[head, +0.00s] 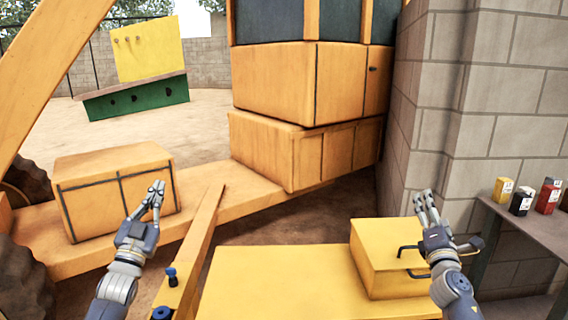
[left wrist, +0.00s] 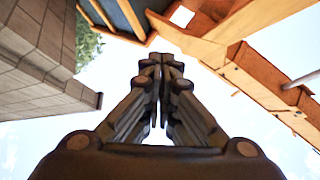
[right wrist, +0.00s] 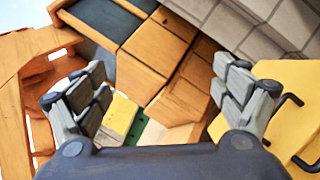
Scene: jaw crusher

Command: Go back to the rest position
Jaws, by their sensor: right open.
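My left gripper (head: 157,188) is raised at the lower left of the head view, in front of an orange box on the machine. In the left wrist view its fingertips (left wrist: 161,62) meet with nothing between them, against sky and orange machine parts. My right gripper (head: 423,192) points up in front of the yellow box (head: 375,268), near its black handles. In the right wrist view its two fingers (right wrist: 162,85) stand wide apart and empty.
A brick pillar (head: 470,110) stands at the right. A grey table (head: 535,225) holds small boxes, among them a yellow one (head: 503,189) and a red one (head: 547,195). The orange machine (head: 270,85) fills the middle. A yellow and green panel (head: 148,50) stands at the back left.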

